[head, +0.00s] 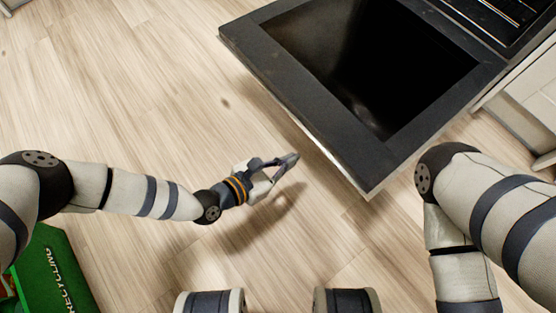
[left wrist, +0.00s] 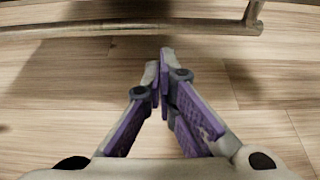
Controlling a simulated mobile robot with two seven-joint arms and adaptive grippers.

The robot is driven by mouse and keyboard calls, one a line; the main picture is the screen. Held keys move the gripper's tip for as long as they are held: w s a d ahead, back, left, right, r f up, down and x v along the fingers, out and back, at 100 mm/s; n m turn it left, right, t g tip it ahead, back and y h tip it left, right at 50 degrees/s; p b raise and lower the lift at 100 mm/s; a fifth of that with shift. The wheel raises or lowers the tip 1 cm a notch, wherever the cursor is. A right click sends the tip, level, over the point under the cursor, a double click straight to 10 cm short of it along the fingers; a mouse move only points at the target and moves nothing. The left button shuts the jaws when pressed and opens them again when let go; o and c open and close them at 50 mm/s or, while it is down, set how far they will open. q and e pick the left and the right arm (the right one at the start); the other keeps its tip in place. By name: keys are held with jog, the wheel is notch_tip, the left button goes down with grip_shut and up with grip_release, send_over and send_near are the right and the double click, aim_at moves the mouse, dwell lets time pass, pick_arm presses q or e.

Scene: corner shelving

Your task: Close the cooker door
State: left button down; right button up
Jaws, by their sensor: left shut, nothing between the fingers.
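The cooker door (head: 400,145) is open, folded down flat in front of the cooker (head: 490,20). It shows a dark frame around a black glass panel. My left gripper (head: 289,160) is beside the door, to the left of its near edge, apart from it and above the floor. Its purple-padded fingers (left wrist: 165,58) are shut with nothing between them in the left wrist view. A metal bar (left wrist: 130,29) with a bracket crosses the top of that view, beyond the fingertips; it looks like the door handle. My right gripper is out of view.
A green recycling bin (head: 52,270) stands at the lower left, below my left arm. A pale cabinet (head: 525,95) is at the right edge, beside the cooker. The wooden floor (head: 120,90) left of the door is clear.

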pick_arm(q)
jog(key=w+d+r, duration=0.1)
jog(key=d, duration=0.1)
jog(key=w+d+r+b, duration=0.1)
jog(key=shift+w+d+r+b, duration=0.1)
jog(key=shift+w+d+b, duration=0.2)
jog(key=shift+d, duration=0.05)
